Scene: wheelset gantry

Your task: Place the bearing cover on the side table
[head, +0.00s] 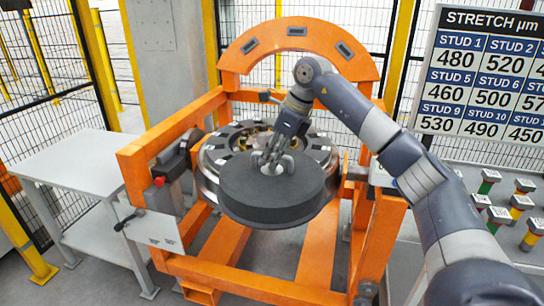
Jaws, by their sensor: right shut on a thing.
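The bearing cover (272,195) is a thick dark grey disc with a light handle on top. My right gripper (272,165) is shut on that handle and holds the cover in front of the wheelset (208,165), hiding part of it. I cannot tell how far apart the cover and the wheelset are. The side table (85,165) is white with a lower shelf and stands at the left, its top bare. My left gripper is not in view.
The orange gantry frame (300,38) surrounds the wheelset, with an upright post between it and the side table.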

